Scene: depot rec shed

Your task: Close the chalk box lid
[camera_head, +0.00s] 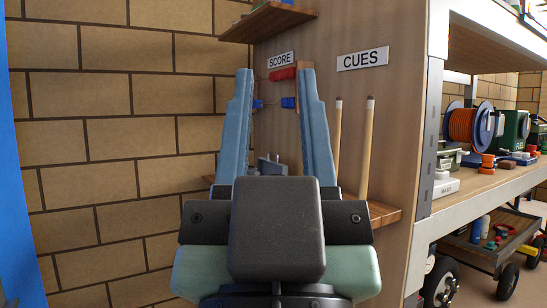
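My gripper (275,70) points up and away from me in the middle of the view. Its two pale blue fingers stand wide apart, with nothing between them that I can see held. I cannot make out a chalk box or its lid for certain. A small grey-blue object (268,167) shows low between the fingers, near the wooden ledge; its lower part is hidden by my gripper, and I cannot tell what it is.
Red (283,74) and blue (288,103) score pieces hang between the fingers. Two cues (366,150) stand on a ledge (384,215). Shelving with an orange reel (462,125) is right; brick wall (110,130) left.

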